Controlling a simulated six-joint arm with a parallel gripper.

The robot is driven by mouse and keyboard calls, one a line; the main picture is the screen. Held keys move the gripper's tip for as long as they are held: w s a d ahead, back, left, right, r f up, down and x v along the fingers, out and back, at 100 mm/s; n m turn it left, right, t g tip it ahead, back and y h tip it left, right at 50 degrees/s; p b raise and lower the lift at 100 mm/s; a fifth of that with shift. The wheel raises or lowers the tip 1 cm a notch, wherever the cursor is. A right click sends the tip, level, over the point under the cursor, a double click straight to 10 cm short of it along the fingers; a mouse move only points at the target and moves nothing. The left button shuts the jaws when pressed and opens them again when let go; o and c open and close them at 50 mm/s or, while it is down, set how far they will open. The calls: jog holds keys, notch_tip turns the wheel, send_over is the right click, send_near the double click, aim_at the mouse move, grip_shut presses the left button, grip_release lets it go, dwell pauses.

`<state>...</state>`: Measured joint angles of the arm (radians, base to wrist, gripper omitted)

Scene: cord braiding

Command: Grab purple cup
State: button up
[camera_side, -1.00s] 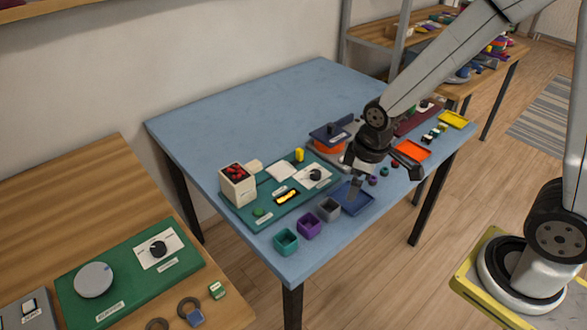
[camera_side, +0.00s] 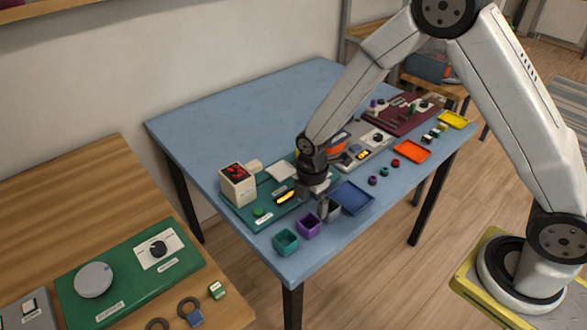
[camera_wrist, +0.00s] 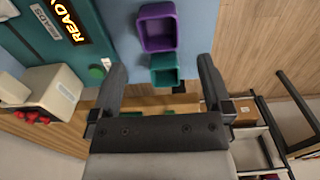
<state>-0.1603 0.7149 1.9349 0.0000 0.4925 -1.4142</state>
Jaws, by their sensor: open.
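The purple cup (camera_side: 309,229) is a small square open-topped container near the front edge of the blue table. In the wrist view the purple cup (camera_wrist: 175,32) is at the top centre, beyond my fingertips. My gripper (camera_side: 322,206) is beside it to the upper right in the side view, partly in front of the grey cup (camera_side: 334,212). In the wrist view my gripper (camera_wrist: 161,68) has its fingers wide apart, with nothing held between them. The teal cup (camera_wrist: 165,62) shows between the fingers there.
The teal cup (camera_side: 286,244) stands left of the purple cup, close to it. A blue tray (camera_side: 366,202) lies to the right. A green board (camera_side: 270,218) with a white box (camera_side: 238,190) is behind. The table's front edge is close.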

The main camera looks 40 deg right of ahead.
aim_at(309, 221)
jog(key=shift+f, duration=1.25)
jog(key=shift+f, duration=0.1)
jog(key=shift+w+f, duration=0.1)
jog(key=shift+f, duration=2.4)
jog(key=c, duration=1.2)
jog(key=shift+o, duration=0.2)
jog(key=shift+r, duration=0.2)
